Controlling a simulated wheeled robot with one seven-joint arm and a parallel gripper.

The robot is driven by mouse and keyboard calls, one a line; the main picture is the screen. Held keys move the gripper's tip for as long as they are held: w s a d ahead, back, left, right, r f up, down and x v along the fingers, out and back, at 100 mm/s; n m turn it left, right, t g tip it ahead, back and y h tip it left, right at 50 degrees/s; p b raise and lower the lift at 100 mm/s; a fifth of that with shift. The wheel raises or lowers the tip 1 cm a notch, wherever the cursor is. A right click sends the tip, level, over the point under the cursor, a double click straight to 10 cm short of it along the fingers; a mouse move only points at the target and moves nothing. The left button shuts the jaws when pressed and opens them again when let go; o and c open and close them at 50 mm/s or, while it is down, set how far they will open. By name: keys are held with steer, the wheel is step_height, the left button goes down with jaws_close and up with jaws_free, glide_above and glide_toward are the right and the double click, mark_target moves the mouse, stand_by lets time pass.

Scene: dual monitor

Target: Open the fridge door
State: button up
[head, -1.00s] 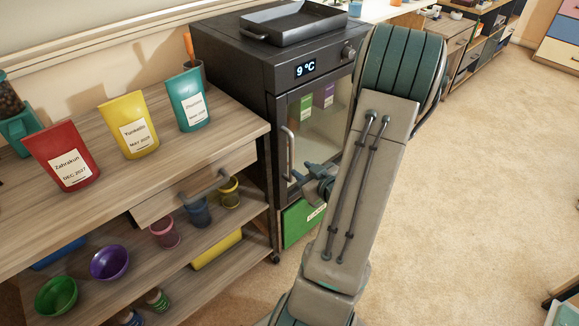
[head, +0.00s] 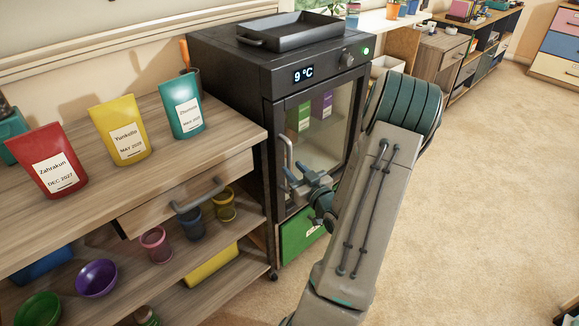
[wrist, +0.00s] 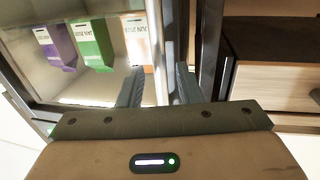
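The fridge (head: 270,70) is a black cabinet with a "9 °C" display and a glass door (head: 322,135), which looks shut. Its pale vertical bar handle (head: 285,158) is on the door's left edge. In the wrist view, the handle (wrist: 157,45) runs between the two fingers of my gripper (wrist: 160,88). The fingers are apart, with a gap on each side of the bar. In the head view, my gripper (head: 305,178) is at the lower part of the handle; my arm hides the door's lower right.
Cartons (wrist: 92,40) stand inside behind the glass. A black tray (head: 290,32) lies on the fridge. A wooden shelf unit (head: 190,150) with a drawer handle stands close on the left. A green box (head: 300,238) is under the fridge. The floor (head: 480,190) at right is clear.

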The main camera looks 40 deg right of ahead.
mark_target(291, 166)
steer(key=shift+w+d, duration=0.2)
steer(key=shift+w, duration=1.4)
jaws_close()
steer(key=shift+s, duration=0.15)
